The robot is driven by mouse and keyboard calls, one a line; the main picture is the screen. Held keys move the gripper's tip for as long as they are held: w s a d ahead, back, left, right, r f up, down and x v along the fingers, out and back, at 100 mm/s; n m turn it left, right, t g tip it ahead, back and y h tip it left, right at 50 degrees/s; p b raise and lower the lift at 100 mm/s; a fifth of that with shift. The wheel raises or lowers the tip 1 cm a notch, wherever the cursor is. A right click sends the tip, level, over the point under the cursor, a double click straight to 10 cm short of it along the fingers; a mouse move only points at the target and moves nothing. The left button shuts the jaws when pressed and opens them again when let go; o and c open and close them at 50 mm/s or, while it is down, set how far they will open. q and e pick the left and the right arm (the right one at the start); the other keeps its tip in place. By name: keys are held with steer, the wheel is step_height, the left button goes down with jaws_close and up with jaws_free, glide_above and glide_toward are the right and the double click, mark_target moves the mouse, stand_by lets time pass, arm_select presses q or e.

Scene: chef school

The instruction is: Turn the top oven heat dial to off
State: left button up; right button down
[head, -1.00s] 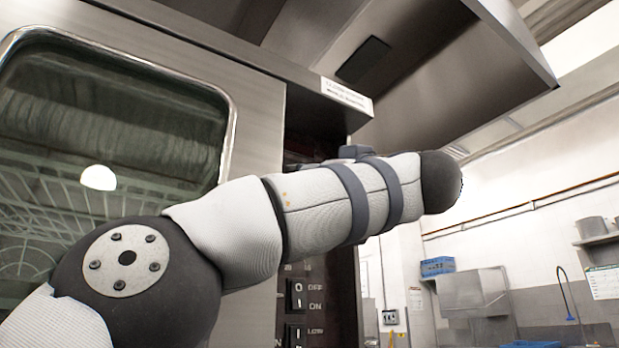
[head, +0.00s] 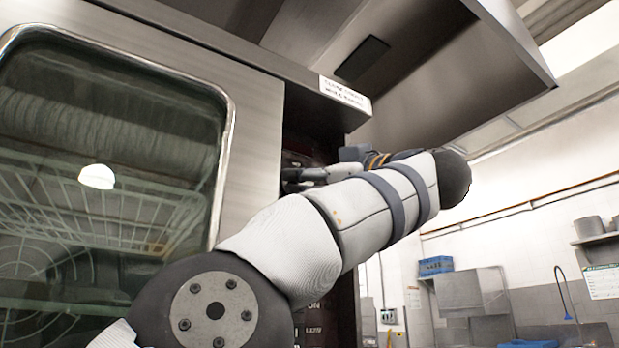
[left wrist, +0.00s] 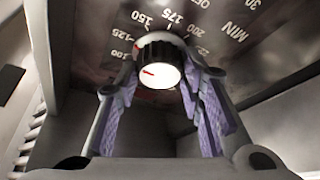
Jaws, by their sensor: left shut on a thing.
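The heat dial (left wrist: 160,66) is a dark ribbed knob with a white face and a red mark pointing left in the left wrist view. Printed numbers from about 100 to over 200 ring it on the dark control panel (left wrist: 85,75). My left gripper (left wrist: 158,82) is shut on the dial, with one purple-padded finger on each side of it. In the head view my left gripper (head: 298,176) reaches the oven's control panel from the right. The dial cannot be made out there, and my arm covers much of the panel. My right gripper is out of view.
The oven's glass door (head: 110,150) fills the left, with a wire rack behind it. A metal hood (head: 440,75) hangs overhead. Panel switches below are mostly hidden by my arm.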

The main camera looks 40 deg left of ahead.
arm_select(q)
steer(key=o, duration=1.2)
steer(key=shift+a, duration=0.1)
steer(key=shift+c, duration=0.2)
steer(key=v, duration=1.2)
